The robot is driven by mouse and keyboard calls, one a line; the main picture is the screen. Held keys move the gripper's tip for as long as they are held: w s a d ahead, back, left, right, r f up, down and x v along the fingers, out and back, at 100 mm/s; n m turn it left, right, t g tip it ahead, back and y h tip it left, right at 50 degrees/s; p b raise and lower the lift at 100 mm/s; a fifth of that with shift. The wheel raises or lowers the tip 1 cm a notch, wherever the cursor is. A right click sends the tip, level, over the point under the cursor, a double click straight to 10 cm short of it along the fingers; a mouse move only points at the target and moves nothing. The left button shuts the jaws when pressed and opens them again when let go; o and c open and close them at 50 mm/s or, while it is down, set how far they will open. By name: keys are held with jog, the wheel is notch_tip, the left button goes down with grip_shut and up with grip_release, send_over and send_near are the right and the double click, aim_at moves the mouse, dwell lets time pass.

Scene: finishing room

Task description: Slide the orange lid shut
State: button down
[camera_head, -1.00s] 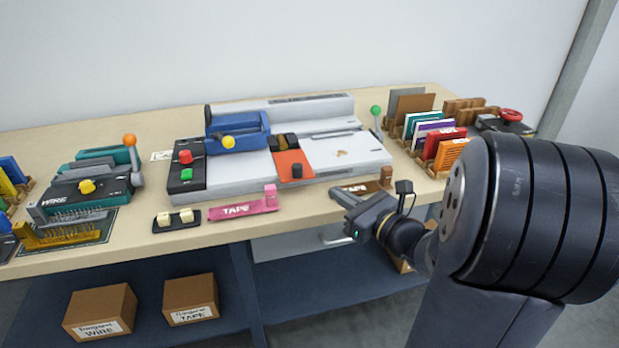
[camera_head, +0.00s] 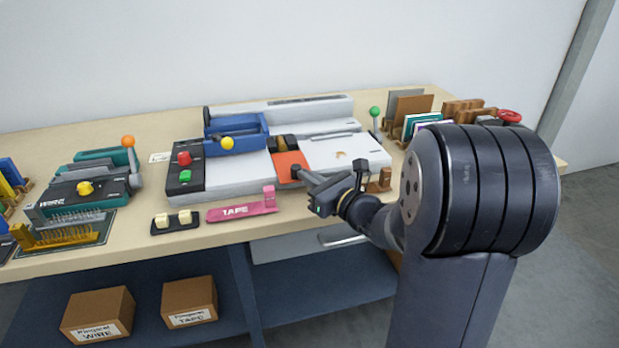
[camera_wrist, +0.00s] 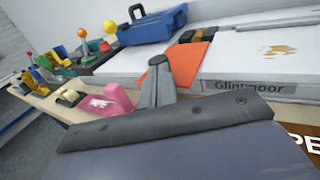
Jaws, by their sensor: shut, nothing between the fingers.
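The orange lid (camera_head: 287,162) lies on the front of the long grey-white machine (camera_head: 237,176), below a dark slot (camera_head: 286,142) with something yellowish-brown in it. In the wrist view the orange lid (camera_wrist: 184,62) slopes towards me, with the slot (camera_wrist: 193,36) showing beyond its far edge. My gripper (camera_head: 300,174) is shut and empty, its fingertips at the lid's front edge. In the wrist view the shut fingertips (camera_wrist: 158,62) overlap the dark knob on the lid and largely hide it. I cannot tell whether they touch it.
A blue carriage (camera_head: 237,135) with a yellow knob stands left of the lid. A pink TAPE holder (camera_head: 242,207) lies in front of the machine, left of my gripper. A brown block (camera_head: 381,180) stands near the table's front edge, right of my gripper.

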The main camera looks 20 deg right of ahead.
aim_at(301, 159)
jog(key=shift+w, duration=0.1)
jog(key=w, duration=0.8)
jog(key=shift+b, duration=0.4)
